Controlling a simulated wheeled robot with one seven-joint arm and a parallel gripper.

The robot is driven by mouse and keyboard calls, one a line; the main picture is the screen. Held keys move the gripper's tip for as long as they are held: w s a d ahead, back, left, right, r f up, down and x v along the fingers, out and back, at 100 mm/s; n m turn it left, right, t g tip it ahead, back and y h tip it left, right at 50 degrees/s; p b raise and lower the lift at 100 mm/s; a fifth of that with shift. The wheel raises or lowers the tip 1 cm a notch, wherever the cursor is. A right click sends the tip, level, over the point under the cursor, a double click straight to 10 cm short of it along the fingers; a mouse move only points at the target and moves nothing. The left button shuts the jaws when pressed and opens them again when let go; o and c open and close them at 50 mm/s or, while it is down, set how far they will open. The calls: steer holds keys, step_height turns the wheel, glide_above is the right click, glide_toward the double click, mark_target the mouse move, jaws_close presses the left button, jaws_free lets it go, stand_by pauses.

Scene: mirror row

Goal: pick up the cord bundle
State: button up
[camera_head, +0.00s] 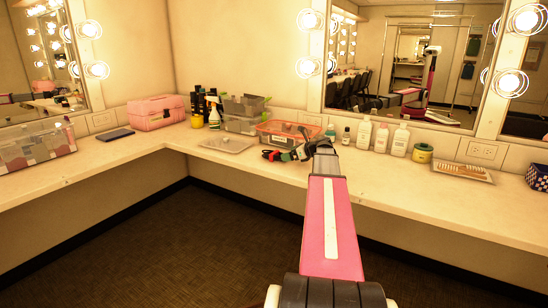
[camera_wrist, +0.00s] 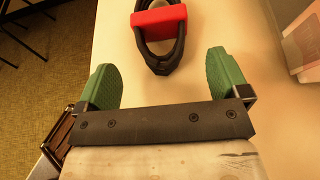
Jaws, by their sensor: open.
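The cord bundle is a black looped cord (camera_wrist: 164,66) with a red band across it, lying on the pale counter at the top middle of the wrist view. In the head view its red part (camera_head: 267,154) shows at the counter's front, left of my gripper. My gripper (camera_wrist: 161,80) has green pads spread wide and nothing between them. The cord's near end lies just ahead of the space between the pads, apart from both. In the head view my gripper (camera_head: 290,154) is low over the counter, and my wrist hides part of the area.
An orange-rimmed clear bin (camera_head: 285,131) stands close behind the cord. A shallow tray (camera_head: 229,144) lies to the left. Several bottles (camera_head: 382,138) stand to the right by the mirror. The counter's front edge (camera_wrist: 94,45) runs close at left in the wrist view.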

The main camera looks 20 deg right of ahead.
mark_target(279, 153)
steer(key=x, duration=0.6)
steer(key=shift+w+a+r, duration=0.15)
steer(key=shift+w+r, duration=0.15)
steer(key=c, duration=1.1)
steer(key=shift+r, duration=0.15)
